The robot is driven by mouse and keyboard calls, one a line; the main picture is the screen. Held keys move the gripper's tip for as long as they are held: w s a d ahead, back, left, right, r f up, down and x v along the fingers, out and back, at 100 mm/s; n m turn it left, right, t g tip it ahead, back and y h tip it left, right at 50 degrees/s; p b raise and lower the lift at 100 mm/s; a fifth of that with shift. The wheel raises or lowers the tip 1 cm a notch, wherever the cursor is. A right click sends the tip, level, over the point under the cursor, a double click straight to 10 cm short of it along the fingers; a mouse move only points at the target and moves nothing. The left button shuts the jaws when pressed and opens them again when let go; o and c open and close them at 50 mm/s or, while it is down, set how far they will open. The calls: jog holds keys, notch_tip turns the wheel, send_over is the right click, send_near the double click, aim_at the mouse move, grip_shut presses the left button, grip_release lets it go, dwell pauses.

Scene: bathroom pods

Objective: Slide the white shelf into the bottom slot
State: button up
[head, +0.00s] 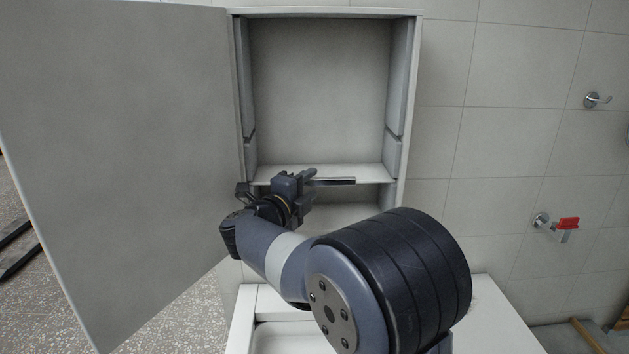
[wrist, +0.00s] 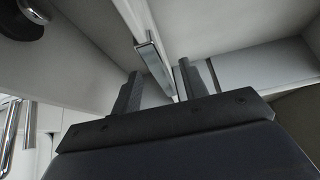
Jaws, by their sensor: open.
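The white shelf (head: 335,173) lies level inside the wall cabinet (head: 410,100), low down, across its width. A metal bar handle (head: 335,181) runs along its front edge. My gripper (head: 311,179) is in front of the shelf, at the handle's left part. In the wrist view my gripper (wrist: 160,70) is open, with its two dark fingers apart and the chrome handle (wrist: 153,60) showing between them. Whether a finger touches the handle cannot be told. My arm hides part of the cabinet's lower compartment and the shelf's left front.
The cabinet door (head: 120,150) stands wide open on the left. A higher groove (head: 389,135) shows in the side walls. A white basin unit (head: 245,315) is below. Hooks (head: 594,99) and a red tag (head: 568,223) are on the tiled wall at right.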

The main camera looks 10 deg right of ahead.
aim_at(314, 184)
jog(key=b+v, duration=0.1)
jog(key=v, duration=0.6)
jog(key=shift+s+a, duration=0.1)
jog(key=p+x, duration=0.2)
jog(key=x, duration=0.9)
jog(key=shift+p, duration=0.3)
jog(key=shift+s+f, duration=0.1)
jog(key=shift+s, duration=0.15)
jog(key=shift+s+a+b, duration=0.15)
jog(key=shift+s+b, duration=0.15)
jog(key=shift+s, duration=0.15)
